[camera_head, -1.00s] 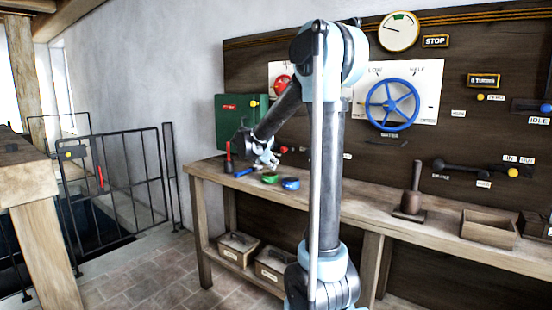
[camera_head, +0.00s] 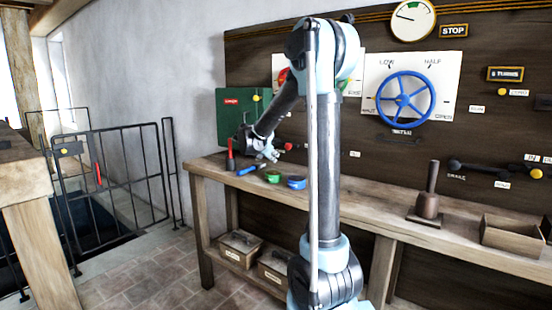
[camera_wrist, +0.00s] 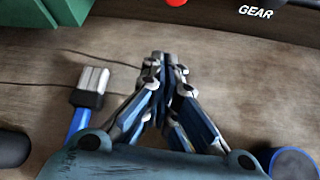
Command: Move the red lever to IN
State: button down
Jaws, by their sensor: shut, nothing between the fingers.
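A red knob (camera_head: 288,146), which looks like the end of the red lever, shows low on the dark board just right of my gripper (camera_head: 272,155). In the wrist view a sliver of this red knob (camera_wrist: 176,2) is cut off by the top edge, left of a GEAR label (camera_wrist: 256,13). My gripper (camera_wrist: 160,60) is shut and empty over the bench, its fingertips below the knob in the picture and apart from it. The lever's shaft and its IN mark cannot be made out; my arm covers part of that board.
A blue-handled brush (camera_wrist: 88,92), a green item (camera_head: 272,177) and a blue item (camera_head: 296,182) lie on the bench (camera_head: 350,200). A red-topped upright object (camera_head: 230,148) stands left of my gripper, before a green box (camera_head: 236,115). A blue wheel (camera_head: 405,100) is right of my arm.

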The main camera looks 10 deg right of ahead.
aim_at(281, 169)
jog(key=x, duration=0.7)
jog(key=shift+w+d+f, duration=0.2)
jog(key=shift+d+f, duration=0.05)
jog(key=shift+w+d, duration=0.2)
jog(key=shift+d+r, duration=0.25)
jog(key=shift+r, duration=0.65)
jog(key=shift+d+r, duration=0.2)
jog(key=shift+r, duration=0.75)
